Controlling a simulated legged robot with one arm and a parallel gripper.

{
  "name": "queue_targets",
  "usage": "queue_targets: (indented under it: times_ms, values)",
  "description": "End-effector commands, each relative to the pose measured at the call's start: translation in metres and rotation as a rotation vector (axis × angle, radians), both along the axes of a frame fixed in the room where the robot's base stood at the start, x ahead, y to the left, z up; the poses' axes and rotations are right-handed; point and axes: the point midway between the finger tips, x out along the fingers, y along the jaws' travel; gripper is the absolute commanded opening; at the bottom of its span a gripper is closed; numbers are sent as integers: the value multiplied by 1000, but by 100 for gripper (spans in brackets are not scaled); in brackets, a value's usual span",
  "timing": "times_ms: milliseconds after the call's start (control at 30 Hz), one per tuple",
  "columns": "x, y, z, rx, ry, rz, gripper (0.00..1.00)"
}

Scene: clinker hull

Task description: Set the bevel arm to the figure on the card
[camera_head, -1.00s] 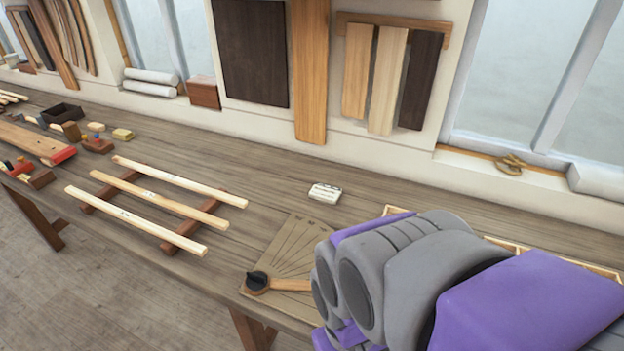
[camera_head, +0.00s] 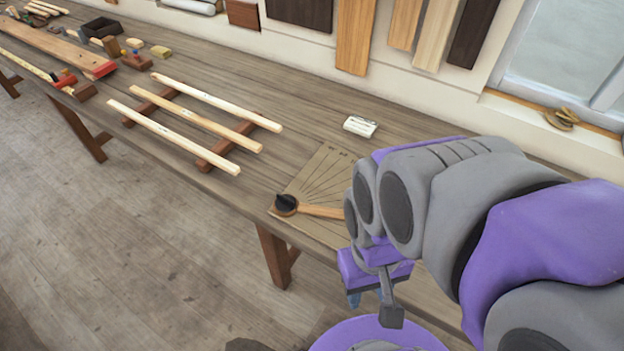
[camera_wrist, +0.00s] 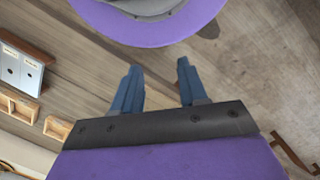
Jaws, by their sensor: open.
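The bevel board (camera_head: 312,182) lies flat on the bench, with fanned lines and marks along its far edge. Its wooden bevel arm (camera_head: 322,212) runs right from a black knob (camera_head: 286,204) at the near-left corner; the arm's far end is hidden behind my arm. A small white card (camera_head: 360,126) is on the bench behind the board; its figure is too small to read. My gripper shows in the wrist view (camera_wrist: 157,88) with two blue fingers apart and nothing between them. In the head view it is low, just right of and nearer than the board.
Three pale strips (camera_head: 190,118) lie across two dark bearers left of the board. Planes, blocks and a dark open box (camera_head: 102,27) are farther left. In the wrist view, wooden trays (camera_wrist: 18,106) sit at the left. The bench between strips and card is clear.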

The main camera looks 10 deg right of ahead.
Motion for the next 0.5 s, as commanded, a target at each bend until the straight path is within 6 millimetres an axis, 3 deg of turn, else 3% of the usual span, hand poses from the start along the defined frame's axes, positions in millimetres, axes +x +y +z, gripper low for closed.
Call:
queue_targets:
  times_ms: [367, 500]
  values:
    - [0, 0, 0, 0, 0, 0, 43]
    - [4, -1, 0, -2, -1, -20, 55]
